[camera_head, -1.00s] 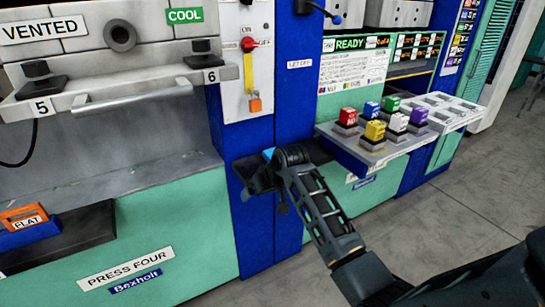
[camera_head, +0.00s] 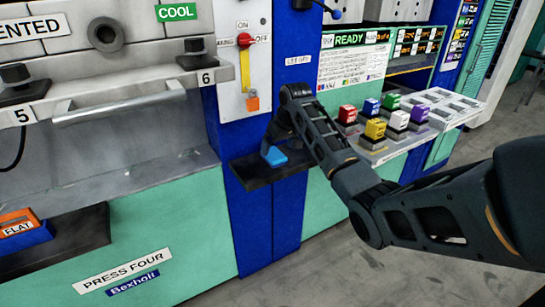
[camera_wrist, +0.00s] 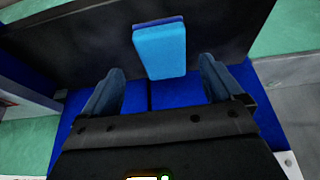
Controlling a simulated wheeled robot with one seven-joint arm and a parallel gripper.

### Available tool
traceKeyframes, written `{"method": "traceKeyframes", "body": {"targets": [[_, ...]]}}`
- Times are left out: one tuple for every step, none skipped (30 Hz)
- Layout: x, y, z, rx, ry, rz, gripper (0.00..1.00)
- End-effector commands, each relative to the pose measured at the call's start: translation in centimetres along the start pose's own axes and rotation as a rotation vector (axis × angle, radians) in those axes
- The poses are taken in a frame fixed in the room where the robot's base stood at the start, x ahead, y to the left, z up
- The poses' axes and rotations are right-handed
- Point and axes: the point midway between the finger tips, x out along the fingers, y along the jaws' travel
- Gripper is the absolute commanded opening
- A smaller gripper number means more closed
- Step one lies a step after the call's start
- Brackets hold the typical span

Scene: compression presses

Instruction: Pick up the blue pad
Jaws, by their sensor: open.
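The blue pad (camera_head: 274,156) rests on a small black shelf (camera_head: 250,171) on the blue front of the machine. In the wrist view the pad (camera_wrist: 160,50) is a light blue block with a darker blue edge at its far side. My gripper (camera_wrist: 160,75) is open, its two fingers apart on either side, and the pad lies a little beyond the fingertips between their lines. Nothing is between the fingers. In the head view my gripper (camera_head: 277,135) is just above the pad, and its fingers are partly hidden by my arm.
A grey ledge with several coloured blocks (camera_head: 375,129) stands right of my arm. A press with a handle (camera_head: 120,100) is at left, with an orange FLAT block (camera_head: 17,221) on a lower shelf. A lever panel (camera_head: 245,55) rises above the black shelf. Open floor lies at lower right.

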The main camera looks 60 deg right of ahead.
Motion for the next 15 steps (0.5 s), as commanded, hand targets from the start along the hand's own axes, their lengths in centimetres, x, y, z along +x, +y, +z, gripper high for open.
{"method": "traceKeyframes", "body": {"targets": [[0.7,-0.1,-0.1,-0.001,-0.003,0.001,0.94],[1.1,-0.2,-0.1,-0.002,-0.003,0.001,0.94],[1.7,-0.3,-0.2,-0.002,-0.003,0.001,0.94],[2.1,-0.4,-0.3,-0.002,-0.003,0.002,0.94],[2.6,-0.4,-0.2,-0.001,-0.003,0.002,0.94],[3.2,-0.4,-0.2,-0.001,-0.002,0.001,0.94],[3.5,-0.4,-0.2,-0.001,-0.003,0.001,0.94],[3.8,-0.4,-0.2,0.0,-0.002,0.001,0.94],[4.0,-0.4,-0.2,0.0,-0.001,0.001,0.94],[4.2,-0.4,-0.2,0.0,-0.001,0.001,0.94],[4.3,-0.4,-0.2,0.0,-0.001,0.001,0.94],[4.4,-0.4,-0.2,0.0,0.0,0.001,0.94],[4.4,-0.4,-0.3,0.0,0.0,0.001,0.94],[4.4,-0.4,-0.3,0.0,0.0,0.0,0.94],[4.4,-0.4,-0.3,0.0,0.001,0.0,0.94]]}}
